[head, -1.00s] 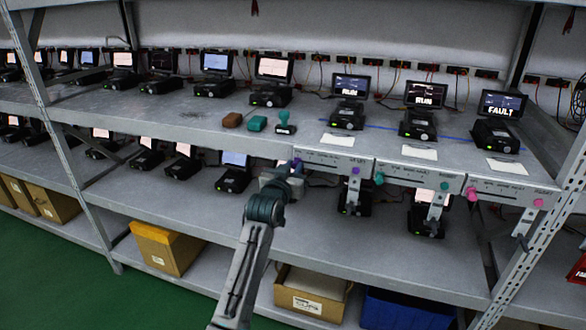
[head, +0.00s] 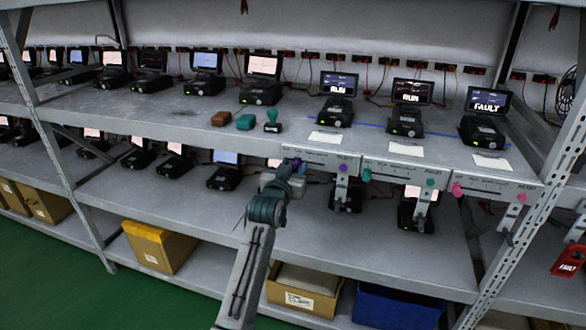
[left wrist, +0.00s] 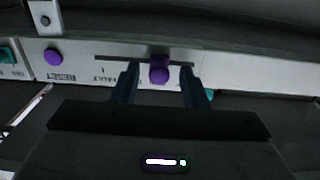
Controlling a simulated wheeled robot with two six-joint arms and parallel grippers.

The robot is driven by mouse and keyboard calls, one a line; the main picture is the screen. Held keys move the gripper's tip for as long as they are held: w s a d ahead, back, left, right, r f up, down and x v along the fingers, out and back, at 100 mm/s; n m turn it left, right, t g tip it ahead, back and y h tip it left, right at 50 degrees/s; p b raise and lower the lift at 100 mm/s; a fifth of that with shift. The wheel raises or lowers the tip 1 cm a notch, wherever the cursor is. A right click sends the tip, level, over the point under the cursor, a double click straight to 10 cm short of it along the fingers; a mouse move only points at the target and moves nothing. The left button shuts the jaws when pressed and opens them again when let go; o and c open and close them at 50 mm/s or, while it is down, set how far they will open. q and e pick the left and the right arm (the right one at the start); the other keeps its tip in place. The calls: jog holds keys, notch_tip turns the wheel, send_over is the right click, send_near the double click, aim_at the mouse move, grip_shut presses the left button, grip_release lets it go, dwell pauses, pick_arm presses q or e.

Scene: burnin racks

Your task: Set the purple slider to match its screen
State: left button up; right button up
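The purple slider (head: 296,163) sits in the slot of the leftmost front panel (head: 318,158), left of the slot's middle in the head view. It also shows in the left wrist view (left wrist: 159,70), where the panel's lettering is upside down. My left gripper (left wrist: 158,83) is open, with one finger on each side of the purple slider; I cannot tell whether either touches it. In the head view the gripper (head: 288,172) hides part of the panel's left end. The screen (head: 338,84) above this panel reads RUN. A purple RESET button (head: 343,168) is on the panel's right. My right gripper is not in view.
Panels to the right carry a teal slider (head: 367,175) and a pink slider (head: 457,189), under screens reading RUN (head: 413,92) and FAULT (head: 487,100).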

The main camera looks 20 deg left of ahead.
pick_arm(q)
jog(key=shift+s+d, duration=0.1)
jog(key=shift+s+f, duration=0.1)
jog(key=shift+s, duration=0.25)
jog(key=s+b, duration=0.2)
jog(key=s, duration=0.8)
jog(key=shift+a, duration=0.2)
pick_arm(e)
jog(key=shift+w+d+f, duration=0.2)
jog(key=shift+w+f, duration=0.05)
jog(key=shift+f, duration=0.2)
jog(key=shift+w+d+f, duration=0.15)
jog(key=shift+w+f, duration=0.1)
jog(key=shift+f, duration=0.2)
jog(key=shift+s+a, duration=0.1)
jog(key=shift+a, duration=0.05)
